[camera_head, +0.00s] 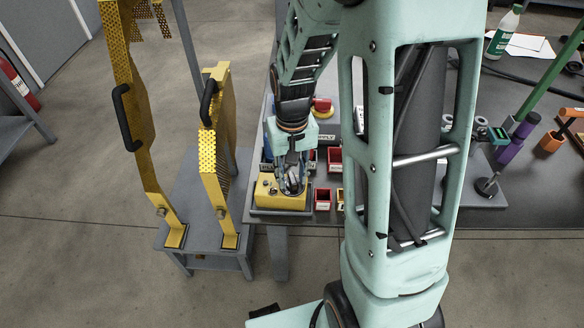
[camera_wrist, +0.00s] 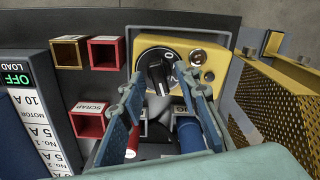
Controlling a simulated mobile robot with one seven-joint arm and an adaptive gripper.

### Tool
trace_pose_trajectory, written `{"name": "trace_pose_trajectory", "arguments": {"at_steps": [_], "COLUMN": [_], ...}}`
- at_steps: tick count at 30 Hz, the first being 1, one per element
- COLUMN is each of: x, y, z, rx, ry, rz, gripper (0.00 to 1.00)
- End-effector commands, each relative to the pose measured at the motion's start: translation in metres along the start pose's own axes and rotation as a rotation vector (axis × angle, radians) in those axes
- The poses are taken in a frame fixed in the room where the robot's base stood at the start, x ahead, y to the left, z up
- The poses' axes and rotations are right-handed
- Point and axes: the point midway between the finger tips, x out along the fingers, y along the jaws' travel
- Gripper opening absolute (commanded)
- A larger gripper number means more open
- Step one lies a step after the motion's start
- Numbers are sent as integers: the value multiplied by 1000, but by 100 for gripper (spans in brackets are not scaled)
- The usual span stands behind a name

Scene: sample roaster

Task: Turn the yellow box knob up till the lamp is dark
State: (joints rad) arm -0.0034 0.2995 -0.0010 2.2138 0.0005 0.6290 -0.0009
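The yellow box (camera_head: 280,201) stands at the near left edge of the bench, under my gripper (camera_head: 292,186). In the wrist view the yellow box (camera_wrist: 222,62) carries a black knob (camera_wrist: 156,73) on a dark dial with pale marks. To the right of the knob are a round brownish lens (camera_wrist: 197,57), which looks like the lamp, and a small round fitting (camera_wrist: 209,76). I cannot tell whether the lens is lit. My gripper (camera_wrist: 158,84) is open, its two blue fingers apart on either side of the knob. Contact with the knob is not clear.
Red bins (camera_wrist: 103,52) and a brown bin (camera_wrist: 69,52) stand left of the box. A labelled switch panel (camera_wrist: 30,105) is further left. A yellow perforated guard (camera_wrist: 270,110) rises close on the right. A green-white bottle (camera_head: 503,32) stands far off.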

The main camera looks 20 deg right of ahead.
Motion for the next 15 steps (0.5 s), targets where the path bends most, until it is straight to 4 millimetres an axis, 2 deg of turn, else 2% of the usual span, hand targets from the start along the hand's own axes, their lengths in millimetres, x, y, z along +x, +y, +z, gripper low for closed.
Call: {"name": "trace_pose_trajectory", "arguments": {"at_steps": [5, 15], "x": [-22, -92], "y": [0, 0], "z": [-2, -1], "rx": [0, 0], "ry": [7, 5], "rz": [0, 0], "gripper": [30, 30]}}
